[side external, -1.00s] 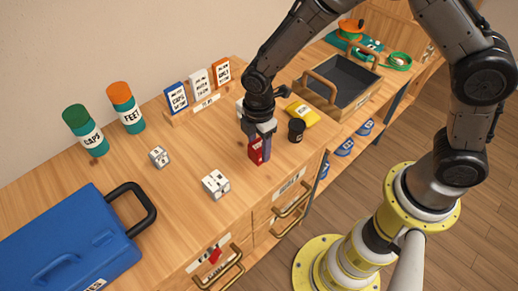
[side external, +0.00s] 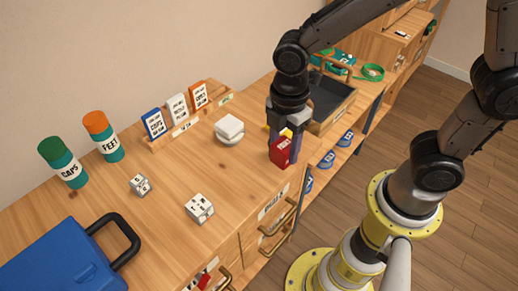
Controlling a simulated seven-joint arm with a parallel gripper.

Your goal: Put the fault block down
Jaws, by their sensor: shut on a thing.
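A red block (side external: 281,152) with small white lettering, too small to read, is held between the fingers of my gripper (side external: 284,150). I take it to be the fault block. My gripper is shut on it near the right front edge of the wooden worktop (side external: 165,222). The block looks roughly upright. I cannot tell whether its underside touches the wood or hangs just above it.
A white block on a round white base (side external: 229,129) stands left of my gripper. Two lettered white cubes, one larger (side external: 200,208) and one smaller (side external: 140,184), lie farther left. A dark-lined tray (side external: 330,102) is behind right. A yellow thing is mostly hidden behind my gripper.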

